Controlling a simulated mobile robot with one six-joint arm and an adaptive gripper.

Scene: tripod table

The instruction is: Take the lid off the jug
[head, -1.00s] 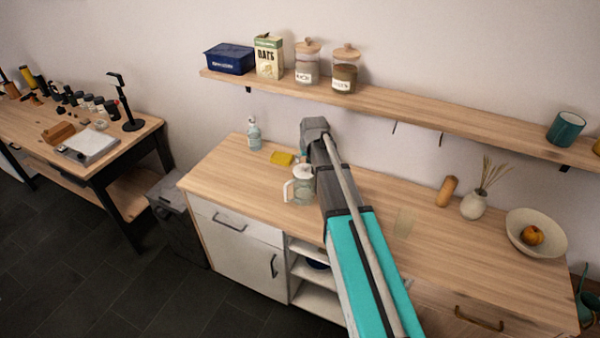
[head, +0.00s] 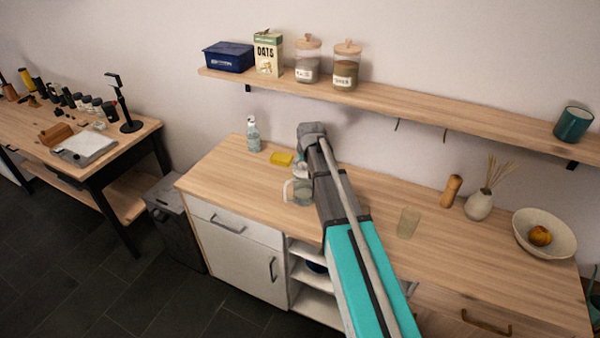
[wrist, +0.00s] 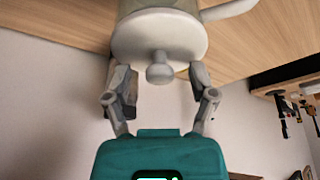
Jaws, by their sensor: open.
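The glass jug (head: 297,193) stands on the wooden counter, left of my arm, with its handle on its left side. Its top is partly hidden by my arm in the head view. The wrist view shows the jug (wrist: 160,5) from above with the round white lid (wrist: 135,38) at its mouth. The lid's small knob (wrist: 160,70) points toward my gripper (wrist: 159,80). My gripper is open, one finger on each side of the knob, with gaps on both sides. The gripper's fingers are hidden in the head view.
A yellow sponge (head: 281,159) and a clear bottle (head: 253,133) stand behind the jug. A drinking glass (head: 408,222) stands right of my arm. A shelf (head: 440,108) with jars (head: 346,66) runs above the counter. The counter's left front is clear.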

